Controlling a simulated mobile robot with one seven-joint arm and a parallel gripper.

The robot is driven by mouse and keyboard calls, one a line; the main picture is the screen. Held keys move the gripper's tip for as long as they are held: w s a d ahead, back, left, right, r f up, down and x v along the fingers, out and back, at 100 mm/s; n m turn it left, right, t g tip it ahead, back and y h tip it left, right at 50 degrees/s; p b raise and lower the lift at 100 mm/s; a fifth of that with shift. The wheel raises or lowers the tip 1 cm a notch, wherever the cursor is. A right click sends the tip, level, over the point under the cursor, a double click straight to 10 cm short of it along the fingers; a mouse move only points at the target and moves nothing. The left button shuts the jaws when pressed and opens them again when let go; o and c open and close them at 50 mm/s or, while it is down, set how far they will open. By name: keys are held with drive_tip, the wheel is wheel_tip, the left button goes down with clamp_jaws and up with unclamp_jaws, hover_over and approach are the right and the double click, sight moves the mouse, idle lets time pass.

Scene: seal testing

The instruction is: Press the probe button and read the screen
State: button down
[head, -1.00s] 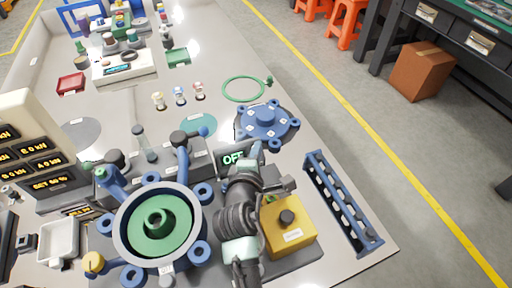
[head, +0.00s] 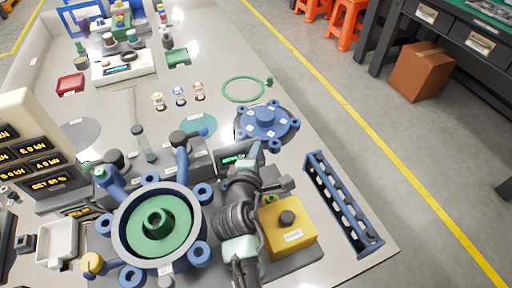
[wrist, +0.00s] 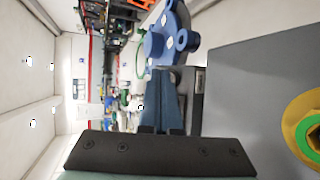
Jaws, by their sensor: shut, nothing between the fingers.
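A small dark screen (head: 233,159) with green text stands just left of my gripper's tip in the head view. Its text is too small to read, and my gripper hides part of its right side. A yellow box (head: 290,236) with a dark round knob (head: 287,217) sits right of my arm. A green and yellow ring (head: 269,199) shows at its back left, partly hidden; I cannot tell which part is the probe button. My gripper (head: 256,149) is shut and empty, pointing away past the screen. In the wrist view its blue fingers (wrist: 168,105) are together.
A blue flanged pot (head: 119,222) with a green inside stands left of my arm. A blue lid (head: 265,120) lies beyond the gripper. A blue rack (head: 345,205) lies to the right, near the table edge. A display panel (head: 38,160) stands far left.

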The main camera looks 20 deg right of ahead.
drive_tip(key=shift+s+r+p, duration=0.5)
drive_tip(key=shift+r+p, duration=0.05)
drive_tip(key=shift+p, duration=0.4)
drive_tip(key=s+r+p, duration=0.2)
drive_tip(key=r+p, duration=0.1)
drive_tip(key=p, duration=0.1)
drive_tip(key=shift+s+p, duration=0.2)
drive_tip(key=shift+p, duration=0.1)
drive_tip(key=shift+s+r+p, duration=0.35)
drive_tip(key=shift+s+p, duration=0.15)
drive_tip(key=shift+p, duration=0.1)
